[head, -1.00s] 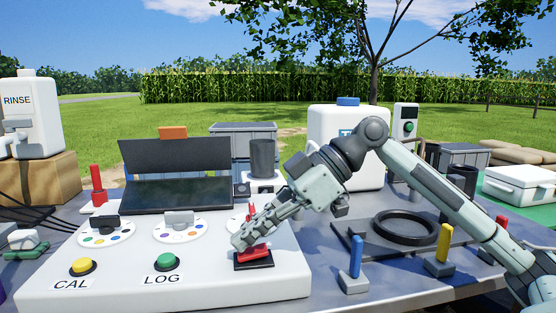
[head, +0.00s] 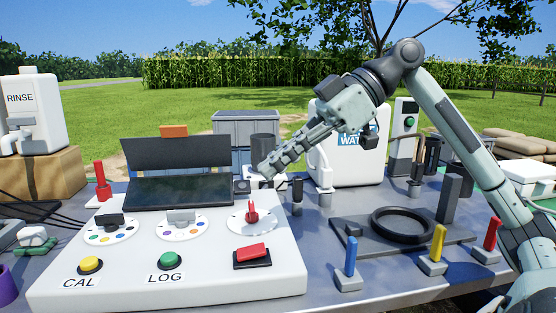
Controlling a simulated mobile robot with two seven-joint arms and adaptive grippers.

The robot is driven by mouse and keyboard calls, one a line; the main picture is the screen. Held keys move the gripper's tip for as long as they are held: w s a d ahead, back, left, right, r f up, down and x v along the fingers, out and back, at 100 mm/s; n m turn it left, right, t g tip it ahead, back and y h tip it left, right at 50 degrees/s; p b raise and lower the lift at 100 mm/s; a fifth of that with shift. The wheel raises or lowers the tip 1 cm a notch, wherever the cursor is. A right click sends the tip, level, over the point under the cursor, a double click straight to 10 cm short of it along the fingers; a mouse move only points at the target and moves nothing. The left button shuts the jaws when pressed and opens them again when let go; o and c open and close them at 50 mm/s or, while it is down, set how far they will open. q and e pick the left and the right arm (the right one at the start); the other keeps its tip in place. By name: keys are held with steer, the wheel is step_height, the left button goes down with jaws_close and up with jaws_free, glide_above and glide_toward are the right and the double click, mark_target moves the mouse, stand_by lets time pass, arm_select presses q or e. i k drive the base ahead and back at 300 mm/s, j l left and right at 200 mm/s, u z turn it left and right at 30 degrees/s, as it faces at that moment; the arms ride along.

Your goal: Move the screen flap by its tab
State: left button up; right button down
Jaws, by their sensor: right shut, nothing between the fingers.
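The dark screen flap (head: 176,154) stands raised at the back of the white panel, behind the flat black screen (head: 178,192). Its orange tab (head: 174,131) sticks up from the middle of its top edge. My right gripper (head: 264,174) is shut and empty. It is above the table to the right of the flap, in front of the dark grey cylinder, and apart from the tab. My left gripper is out of view.
The white panel (head: 120,265) carries dials, a yellow CAL button (head: 90,264), a green LOG button (head: 170,259) and a red rocker switch (head: 251,251). A red post (head: 101,175) stands left of the flap. A white water container (head: 330,165) stands behind my right arm.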

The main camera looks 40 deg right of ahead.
mark_target(175, 148)
steer(key=k, duration=1)
